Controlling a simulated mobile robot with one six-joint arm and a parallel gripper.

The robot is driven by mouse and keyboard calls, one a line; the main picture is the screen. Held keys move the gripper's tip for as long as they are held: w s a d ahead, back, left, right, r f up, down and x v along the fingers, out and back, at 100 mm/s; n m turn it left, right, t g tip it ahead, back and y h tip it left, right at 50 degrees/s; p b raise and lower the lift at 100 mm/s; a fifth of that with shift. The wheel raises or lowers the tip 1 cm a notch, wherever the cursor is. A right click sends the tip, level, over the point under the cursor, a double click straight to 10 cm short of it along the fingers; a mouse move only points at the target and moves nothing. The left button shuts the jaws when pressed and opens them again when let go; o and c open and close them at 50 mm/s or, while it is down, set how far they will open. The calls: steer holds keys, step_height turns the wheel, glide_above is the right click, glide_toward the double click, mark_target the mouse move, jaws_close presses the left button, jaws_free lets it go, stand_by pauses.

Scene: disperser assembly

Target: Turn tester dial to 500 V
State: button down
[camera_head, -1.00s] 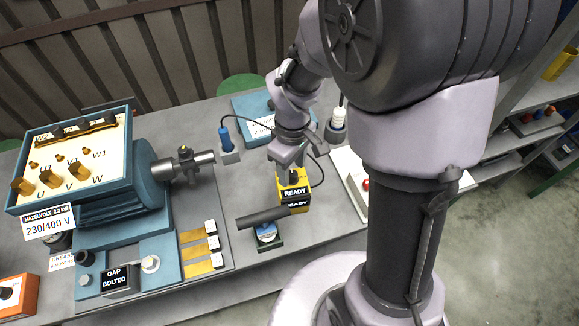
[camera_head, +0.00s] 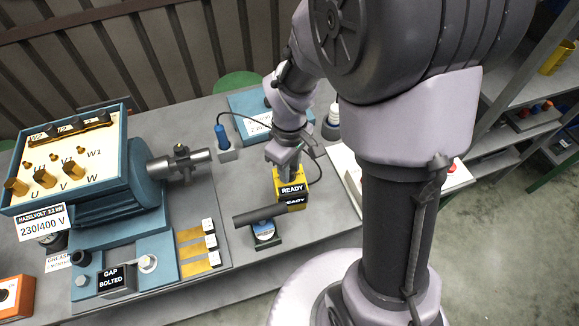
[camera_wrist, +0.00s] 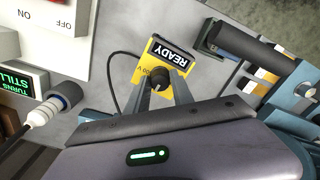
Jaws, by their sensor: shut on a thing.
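The tester is a small yellow box (camera_head: 291,205) with black READY labels, standing on the grey bench below my wrist in the head view. In the wrist view the tester (camera_wrist: 150,54) shows its READY label upside down and part of a printed voltage mark, too covered to read. Its round black dial (camera_wrist: 159,77) sits between the fingertips of my gripper (camera_wrist: 161,75). My gripper is shut on the dial. In the head view my gripper (camera_head: 287,168) is over the tester's far side and the dial is hidden. The dial's pointer cannot be read.
A blue motor (camera_head: 118,190) with a terminal box marked 230/400 V stands at left. A dark cylinder (camera_head: 260,214) lies just in front of the tester. Blue (camera_head: 221,137) and white (camera_head: 334,120) cabled probes stand behind. A white ON/OFF panel (camera_wrist: 47,34) is beside it.

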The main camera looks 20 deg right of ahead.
steer(key=m+b, duration=0.1)
steer(key=m, duration=0.5)
stand_by(0.3)
steer(key=shift+m, duration=0.4)
steer(key=c, duration=1.1)
jaws_free()
step_height(320, 180, up, 18)
steer(key=p, duration=0.6)
steer(key=shift+f, duration=0.25)
